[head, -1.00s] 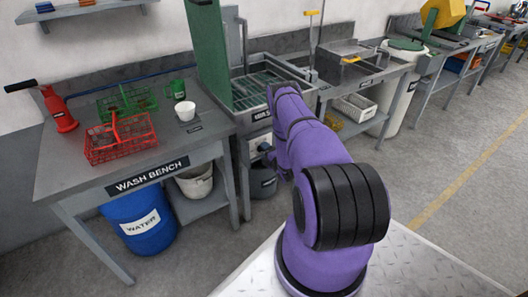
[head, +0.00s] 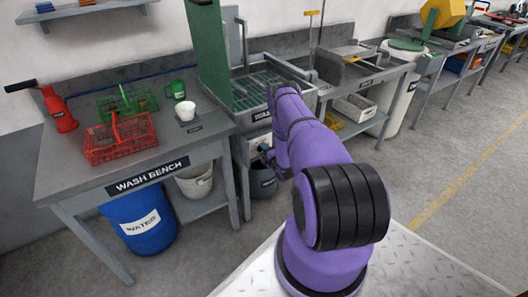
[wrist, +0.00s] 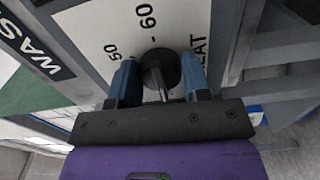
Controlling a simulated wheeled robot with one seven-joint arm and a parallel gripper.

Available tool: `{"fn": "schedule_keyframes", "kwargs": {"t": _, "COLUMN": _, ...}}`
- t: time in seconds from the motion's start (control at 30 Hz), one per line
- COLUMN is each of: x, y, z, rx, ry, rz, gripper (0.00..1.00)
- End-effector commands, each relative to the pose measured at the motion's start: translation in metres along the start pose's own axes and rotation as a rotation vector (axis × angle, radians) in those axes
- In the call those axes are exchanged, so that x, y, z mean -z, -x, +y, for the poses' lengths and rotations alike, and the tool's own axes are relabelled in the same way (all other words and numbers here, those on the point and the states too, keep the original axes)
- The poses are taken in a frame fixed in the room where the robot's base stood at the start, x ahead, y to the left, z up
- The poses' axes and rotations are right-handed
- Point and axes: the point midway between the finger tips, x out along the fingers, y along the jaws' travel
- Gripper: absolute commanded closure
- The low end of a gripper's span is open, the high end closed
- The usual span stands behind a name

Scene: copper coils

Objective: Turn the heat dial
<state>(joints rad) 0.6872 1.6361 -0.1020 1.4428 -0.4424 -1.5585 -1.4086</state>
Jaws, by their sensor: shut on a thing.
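The heat dial (wrist: 160,68) is a dark round knob on a white panel (wrist: 105,30) marked with numbers such as 50 and 60 and part of the word HEAT. In the wrist view my gripper (wrist: 161,84) has its two blue fingers on either side of the dial, shut on it. In the head view my gripper (head: 265,150) reaches the front of the unit with the green-lidded basin, where my purple arm hides most of the panel and the dial.
The wash bench (head: 75,185) stands to the left with a red basket (head: 120,140), a green basket and a white cup (head: 187,111). A dark bucket (head: 263,182) sits below the panel. A grey bench (head: 385,75) stands to the right. Open floor lies at the right.

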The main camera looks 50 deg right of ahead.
Motion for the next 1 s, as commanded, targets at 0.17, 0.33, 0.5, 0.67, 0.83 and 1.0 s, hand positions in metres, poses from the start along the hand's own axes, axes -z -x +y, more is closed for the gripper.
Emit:
{"fn": "schedule_keyframes", "kwargs": {"t": 0.17, "x": -0.0001, "y": 0.0004, "z": -0.0009, "rx": 0.001, "ry": -0.095, "rz": 0.0, "gripper": 0.8}}
{"fn": "schedule_keyframes", "kwargs": {"t": 0.33, "x": -0.0003, "y": 0.0005, "z": -0.0015, "rx": 0.001, "ry": -0.236, "rz": -0.001, "gripper": 0.8}}
{"fn": "schedule_keyframes", "kwargs": {"t": 0.5, "x": -0.0005, "y": 0.0007, "z": -0.0021, "rx": 0.001, "ry": -0.397, "rz": -0.002, "gripper": 0.8}}
{"fn": "schedule_keyframes", "kwargs": {"t": 0.67, "x": -0.0001, "y": 0.0008, "z": -0.0027, "rx": 0.001, "ry": -0.549, "rz": -0.002, "gripper": 0.8}}
{"fn": "schedule_keyframes", "kwargs": {"t": 0.83, "x": 0.0006, "y": 0.0007, "z": -0.0033, "rx": 0.0, "ry": -0.699, "rz": -0.001, "gripper": 0.8}}
{"fn": "schedule_keyframes", "kwargs": {"t": 1.0, "x": 0.0003, "y": 0.001, "z": -0.0038, "rx": 0.001, "ry": -0.823, "rz": -0.003, "gripper": 0.8}}
